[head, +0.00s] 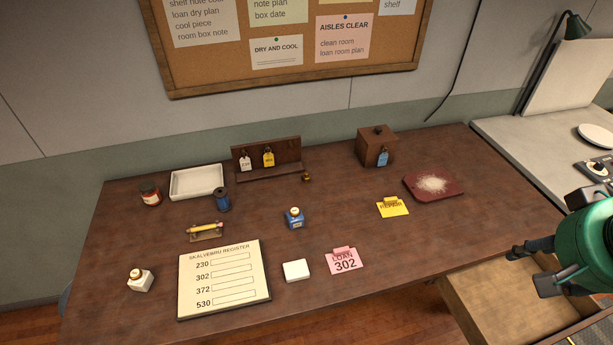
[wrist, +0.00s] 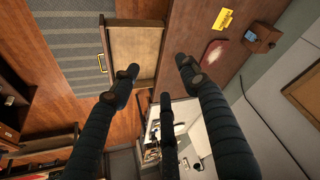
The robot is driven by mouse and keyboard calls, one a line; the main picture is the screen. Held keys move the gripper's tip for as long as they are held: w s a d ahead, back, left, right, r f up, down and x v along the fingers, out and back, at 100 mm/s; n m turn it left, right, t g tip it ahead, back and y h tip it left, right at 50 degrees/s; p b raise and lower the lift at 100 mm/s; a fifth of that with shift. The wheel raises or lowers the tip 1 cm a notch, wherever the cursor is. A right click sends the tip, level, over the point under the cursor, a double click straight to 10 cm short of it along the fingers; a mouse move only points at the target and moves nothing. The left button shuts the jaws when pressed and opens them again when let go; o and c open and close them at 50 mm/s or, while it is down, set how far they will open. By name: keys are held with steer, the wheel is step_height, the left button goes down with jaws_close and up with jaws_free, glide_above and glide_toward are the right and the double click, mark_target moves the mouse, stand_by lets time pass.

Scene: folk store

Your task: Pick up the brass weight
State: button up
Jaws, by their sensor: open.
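A small brass weight (head: 306,177) stands on the dark wooden table, just right of the front end of the wooden tag rack. I cannot make it out in the wrist view. My gripper (head: 527,268) is at the right edge of the head view, partly cut off, near the table's right end and above the open drawer. It is far to the right of the weight. In the wrist view my gripper (wrist: 158,70) has its dark fingers spread apart with nothing between them.
The table (head: 330,215) holds a tag rack (head: 282,172), wooden box (head: 376,150), red board with pale powder (head: 415,192), blue ink bottle (head: 294,218), blue spool (head: 222,200), white tray (head: 190,195) and register (head: 220,310). An open drawer (head: 500,300) juts out at front right.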

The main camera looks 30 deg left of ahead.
mark_target(306, 173)
steer(key=w+a+r+n+g+p, duration=0.1)
steer(key=w+a+r+p, duration=0.1)
steer(key=w+a, duration=0.5)
steer(key=w+a+r+n+p, duration=0.15)
steer(key=w+a, duration=0.35)
steer(key=w, duration=0.5)
steer(key=w+a+f+g+p, duration=0.1)
steer(key=w+a+f+p, duration=0.1)
steer(key=w+a, duration=0.5)
steer(key=w+a+f+p, duration=0.15)
steer(key=w+a, duration=0.25)
steer(key=a, duration=0.5)
steer(key=w+a+f+n+g+p, duration=0.1)
steer(key=w+a+f+p, duration=0.2)
steer(key=a, duration=0.5)
steer(key=w+a+f+n, duration=0.1)
steer(key=w+a+f, duration=0.1)
steer(key=a+f, duration=0.5)
steer(key=a+f+p, duration=0.1)
steer(key=a+f, duration=0.6)
steer(key=a, duration=0.2)
steer(key=s+a+f+n+p, duration=0.1)
steer(key=a+f+p, duration=0.1)
steer(key=a+f, duration=0.5)
steer(key=shift+a+g+p, duration=0.3)
steer(key=shift+a+g, duration=0.1)
steer(key=shift+a, duration=0.8)
steer(key=shift+f+n, duration=0.1)
steer(key=shift+n, duration=0.15)
